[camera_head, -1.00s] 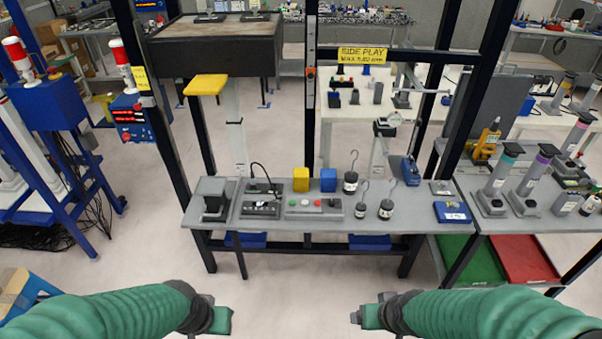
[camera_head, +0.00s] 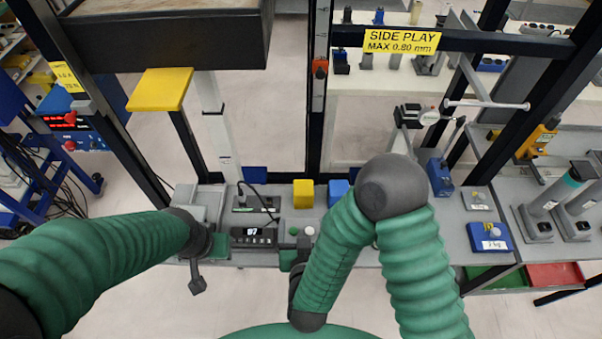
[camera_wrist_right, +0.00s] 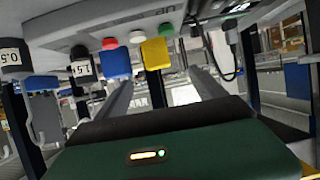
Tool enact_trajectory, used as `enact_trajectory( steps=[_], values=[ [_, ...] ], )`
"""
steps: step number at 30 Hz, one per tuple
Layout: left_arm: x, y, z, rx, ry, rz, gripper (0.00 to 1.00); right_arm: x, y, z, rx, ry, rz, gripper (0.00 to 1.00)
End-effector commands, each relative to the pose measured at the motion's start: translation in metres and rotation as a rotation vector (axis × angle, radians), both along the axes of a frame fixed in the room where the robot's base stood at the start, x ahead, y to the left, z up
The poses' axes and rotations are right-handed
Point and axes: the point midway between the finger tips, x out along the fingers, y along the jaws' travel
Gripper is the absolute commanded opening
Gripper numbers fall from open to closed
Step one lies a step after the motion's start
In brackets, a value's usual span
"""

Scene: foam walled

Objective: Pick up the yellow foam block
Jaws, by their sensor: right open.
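The yellow foam block (camera_head: 303,193) stands upright at the back of the grey bench, left of a blue block (camera_head: 338,191). In the right wrist view the yellow block (camera_wrist_right: 156,52) shows ahead, between and beyond two grey fingers. My right gripper (camera_head: 294,256) is open and empty, apart from the block and nearer to me, over the bench's front part. My own right arm hides part of the bench right of the block. My left gripper (camera_head: 207,250) is over the bench's front left edge, apart from the block; its jaws do not show clearly.
A button box (camera_head: 309,231) lies in front. Dark frame posts (camera_head: 318,100) rise behind the bench.

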Motion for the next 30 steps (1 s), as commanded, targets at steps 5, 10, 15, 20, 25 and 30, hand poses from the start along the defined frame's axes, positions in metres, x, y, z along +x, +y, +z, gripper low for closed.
enact_trajectory(
  steps=[5,10,15,20,25,30],
  values=[
    [-0.001,0.000,0.001,0.000,0.001,0.000,0.36,0.026,-0.002,-0.010,0.000,-0.006,-0.010,0.80],
    [-0.001,0.000,0.002,0.000,0.001,0.000,0.36,0.070,0.000,-0.030,0.001,-0.002,-0.009,0.80],
    [0.000,0.000,0.003,0.000,0.001,0.000,0.36,0.103,0.002,-0.044,-0.001,-0.002,-0.006,0.80],
    [0.000,0.000,0.004,0.000,0.000,0.000,0.36,0.117,0.002,-0.049,-0.001,-0.003,-0.006,0.80],
    [0.000,0.000,0.008,0.000,0.000,0.000,0.36,0.145,0.000,-0.063,-0.001,-0.002,-0.005,0.80],
    [0.000,0.000,0.008,0.000,0.000,0.000,0.36,0.158,0.001,-0.068,-0.002,-0.002,-0.003,0.80]
  ],
)
